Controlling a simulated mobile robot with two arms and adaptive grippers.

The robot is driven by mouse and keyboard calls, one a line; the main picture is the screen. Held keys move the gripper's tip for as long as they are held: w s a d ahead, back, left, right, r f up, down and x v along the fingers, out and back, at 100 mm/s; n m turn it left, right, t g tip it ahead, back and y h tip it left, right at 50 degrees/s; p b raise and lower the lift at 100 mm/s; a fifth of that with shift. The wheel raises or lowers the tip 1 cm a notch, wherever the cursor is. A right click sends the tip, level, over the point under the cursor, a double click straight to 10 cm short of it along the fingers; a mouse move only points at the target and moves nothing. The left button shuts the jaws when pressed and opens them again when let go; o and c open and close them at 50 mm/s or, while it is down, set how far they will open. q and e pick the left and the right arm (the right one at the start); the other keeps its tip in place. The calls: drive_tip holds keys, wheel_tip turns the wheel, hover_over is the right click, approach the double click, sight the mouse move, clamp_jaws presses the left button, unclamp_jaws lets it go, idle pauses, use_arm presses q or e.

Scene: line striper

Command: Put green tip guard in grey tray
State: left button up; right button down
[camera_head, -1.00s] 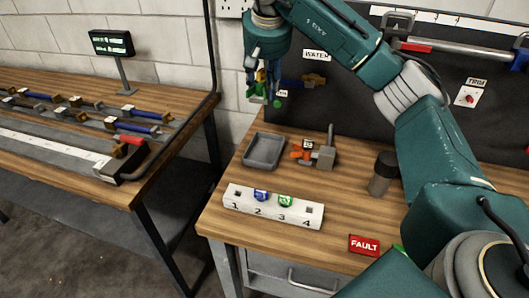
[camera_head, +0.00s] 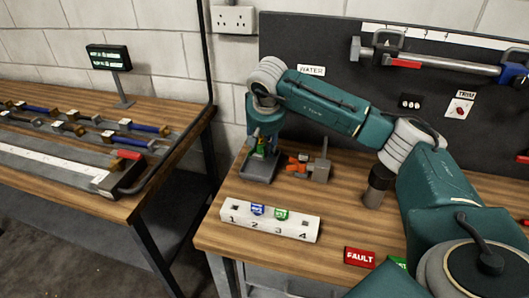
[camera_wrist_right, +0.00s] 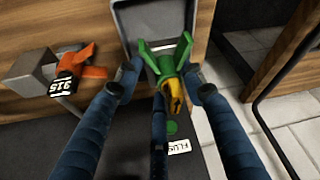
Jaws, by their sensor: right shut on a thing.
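The green tip guard (camera_wrist_right: 167,64), with a yellow-orange part at one end, is held between the blue fingers of my right gripper (camera_wrist_right: 166,82). In the head view my right gripper (camera_head: 260,143) hangs pointing down over the grey tray (camera_head: 257,171), with a bit of the green guard (camera_head: 262,148) showing. In the right wrist view the grey tray (camera_wrist_right: 127,18) lies behind the guard. I cannot tell whether the guard touches the tray. My left gripper is not in view.
An orange-and-grey clamp-like fixture (camera_head: 318,169) stands just right of the tray. A white numbered block (camera_head: 270,229) with blue and green pieces is in front. A dark cylinder (camera_head: 377,187) stands further right. The tabletop between is mostly clear.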

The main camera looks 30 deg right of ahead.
wheel_tip(320, 180, down, 4)
drive_tip(key=shift+r+p, duration=0.25)
drive_tip(key=shift+p, duration=0.1)
drive_tip(key=shift+f, duration=0.2)
drive_tip(key=c, duration=1.4)
unclamp_jaws()
drive_tip(key=shift+s+f, duration=0.1)
drive_tip(key=shift+f, duration=0.05)
drive_tip(key=shift+o, duration=0.2)
drive_tip(key=shift+r, duration=0.3)
drive_tip(key=b+v, duration=0.2)
drive_tip(key=v, duration=0.9)
drive_tip(key=shift+r, duration=0.35)
